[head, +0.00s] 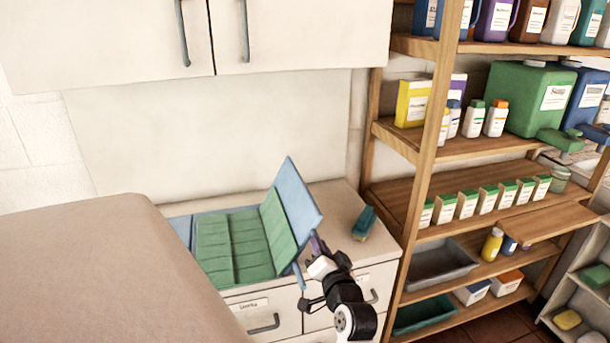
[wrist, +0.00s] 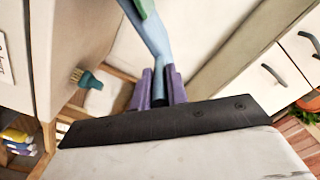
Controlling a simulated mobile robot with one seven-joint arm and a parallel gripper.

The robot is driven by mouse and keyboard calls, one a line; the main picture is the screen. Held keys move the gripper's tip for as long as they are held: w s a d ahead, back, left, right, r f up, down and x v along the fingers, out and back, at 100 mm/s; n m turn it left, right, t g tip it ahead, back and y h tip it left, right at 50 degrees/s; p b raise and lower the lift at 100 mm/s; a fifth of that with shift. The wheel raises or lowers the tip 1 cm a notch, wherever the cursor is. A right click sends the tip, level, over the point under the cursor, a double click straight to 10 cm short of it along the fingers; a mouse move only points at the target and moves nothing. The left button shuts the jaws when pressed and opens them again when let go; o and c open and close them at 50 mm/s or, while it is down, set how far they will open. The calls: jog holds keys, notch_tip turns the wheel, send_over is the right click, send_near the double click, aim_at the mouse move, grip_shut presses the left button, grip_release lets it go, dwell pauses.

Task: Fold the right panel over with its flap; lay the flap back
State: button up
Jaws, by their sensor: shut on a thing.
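A folding blue board with green padded sections lies on the white counter in the head view. Its middle section (head: 215,243) is flat, and a bare blue strip (head: 181,229) shows at its left. The right panel (head: 277,222) stands raised and tilted, its green face toward the middle. A bare blue flap (head: 300,195) extends above and behind that green face. My gripper (head: 318,246) is at the board's front right. In the wrist view, my gripper's purple fingers (wrist: 157,88) are shut on a thin blue edge (wrist: 151,38) of the raised part. Whether that edge is panel or flap is unclear.
A teal brush (head: 364,222) lies on the counter right of the board; it also shows in the wrist view (wrist: 85,79). A wooden shelf (head: 425,190) with bottles and boxes stands at the right. A beige surface (head: 90,280) fills the left foreground. Cupboards (head: 215,35) hang above.

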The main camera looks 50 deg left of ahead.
jog(key=shift+s+a+r, duration=0.2)
jog(key=shift+s+r, duration=0.1)
jog(key=shift+s, duration=0.2)
jog(key=shift+s+a+r, duration=0.2)
jog(key=shift+s+r, duration=0.1)
jog(key=shift+s, duration=0.2)
jog(key=shift+s+a+r, duration=0.15)
jog(key=shift+s+a, duration=0.1)
jog(key=shift+s, duration=0.3)
jog(key=shift+s+a+r, duration=0.2)
jog(key=shift+s, duration=0.3)
jog(key=shift+s+a+r, duration=0.15)
jog(key=shift+s+a, duration=0.1)
jog(key=shift+s, duration=0.3)
jog(key=s+a, duration=0.1)
jog(key=s, duration=0.1)
jog(key=s+a, duration=0.1)
jog(key=s, duration=0.4)
jog(key=shift+a+f, duration=0.3)
jog(key=shift+a, duration=0.1)
jog(key=shift+w, duration=0.1)
